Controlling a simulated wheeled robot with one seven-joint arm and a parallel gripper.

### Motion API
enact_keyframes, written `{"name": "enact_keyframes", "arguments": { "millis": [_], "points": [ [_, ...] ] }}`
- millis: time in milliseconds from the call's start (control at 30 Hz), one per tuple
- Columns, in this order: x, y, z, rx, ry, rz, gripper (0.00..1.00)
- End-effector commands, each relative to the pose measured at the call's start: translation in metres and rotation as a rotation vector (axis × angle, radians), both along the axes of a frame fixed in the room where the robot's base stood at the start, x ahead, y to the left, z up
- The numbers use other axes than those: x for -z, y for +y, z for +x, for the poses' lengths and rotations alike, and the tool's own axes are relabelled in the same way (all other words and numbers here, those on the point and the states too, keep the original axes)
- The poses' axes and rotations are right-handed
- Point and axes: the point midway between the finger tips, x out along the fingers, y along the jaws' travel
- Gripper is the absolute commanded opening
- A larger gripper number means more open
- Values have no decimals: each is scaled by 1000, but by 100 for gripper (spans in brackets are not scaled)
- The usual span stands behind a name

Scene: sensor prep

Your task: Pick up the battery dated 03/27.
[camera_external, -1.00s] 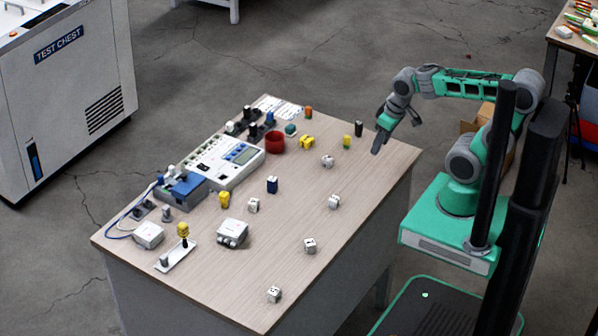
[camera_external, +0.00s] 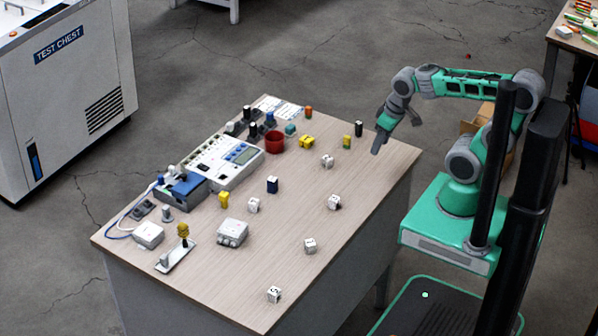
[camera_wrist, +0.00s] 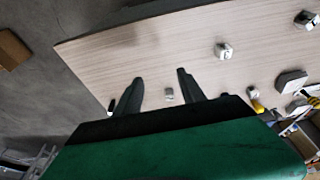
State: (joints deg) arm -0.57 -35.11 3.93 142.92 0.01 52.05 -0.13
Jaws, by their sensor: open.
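Small upright cells stand on the wood-topped table (camera_external: 370,200): a black one (camera_external: 359,128), a yellow one (camera_external: 346,141), a blue one with a white top (camera_external: 272,184) and an orange one (camera_external: 308,112). No date can be read on any of them, so I cannot tell which is dated 03/27. My gripper (camera_external: 381,138) is open and empty above the table's right end, right of the black cell.
Several marked white cubes, such as this one (camera_external: 309,246), are spread over the table. The table's right front is mostly clear.

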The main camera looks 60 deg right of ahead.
Motion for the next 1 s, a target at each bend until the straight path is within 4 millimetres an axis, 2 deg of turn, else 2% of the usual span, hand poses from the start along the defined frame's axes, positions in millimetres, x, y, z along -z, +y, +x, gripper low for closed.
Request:
{"name": "enact_keyframes", "arguments": {
  "millis": [533, 633, 767, 900, 1000],
  "points": [
    [0, 0, 0, -4, -1, -1, 49],
    [8, 3, 11, -90, -19, -35, 49],
    [33, 17, 55, -450, -106, -203, 49],
    [66, 44, 114, -1021, -213, -564, 49],
    [85, 72, 147, -1436, -256, -893, 49]
  ]
}}
